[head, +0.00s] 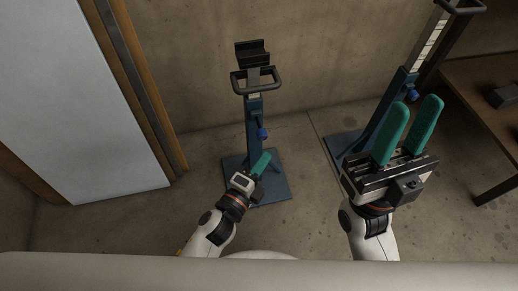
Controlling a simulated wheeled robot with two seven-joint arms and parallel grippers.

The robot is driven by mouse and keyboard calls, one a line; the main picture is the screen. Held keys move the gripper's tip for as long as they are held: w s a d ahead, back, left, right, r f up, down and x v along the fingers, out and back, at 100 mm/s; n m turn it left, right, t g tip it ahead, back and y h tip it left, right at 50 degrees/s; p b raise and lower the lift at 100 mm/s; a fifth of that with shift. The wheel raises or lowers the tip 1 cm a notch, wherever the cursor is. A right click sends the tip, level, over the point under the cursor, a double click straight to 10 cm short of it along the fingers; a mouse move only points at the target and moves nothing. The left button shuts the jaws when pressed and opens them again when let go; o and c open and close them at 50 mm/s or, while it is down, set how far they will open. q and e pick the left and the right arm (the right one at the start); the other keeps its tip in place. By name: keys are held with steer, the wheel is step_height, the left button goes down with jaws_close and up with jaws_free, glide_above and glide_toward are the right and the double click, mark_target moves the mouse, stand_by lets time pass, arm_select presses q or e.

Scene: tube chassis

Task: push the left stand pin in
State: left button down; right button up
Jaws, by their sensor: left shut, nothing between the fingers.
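The left stand (253,112) is a blue upright post on a square blue base plate, with a grey loop handle and a dark cradle at its top. Its pin shows as a bright blue knob (263,133) on the right side of the post. My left gripper (265,157) is shut and empty, with its green fingers together. In the picture it lies below the knob, in front of the base plate, and apart from the knob. How deep the pin sits cannot be told. My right gripper (417,103) is open and empty, in front of the right stand.
The right stand (379,117) is similar, with a blue knob (412,95), and is partly hidden by my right gripper. A brown table (470,85) stands at the right. A white door panel (95,100) is at the left. Bare floor lies between the stands.

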mark_target(259, 125)
arm_select(q)
steer(key=w, duration=0.2)
steer(key=w+a, duration=0.1)
steer(key=w, duration=0.1)
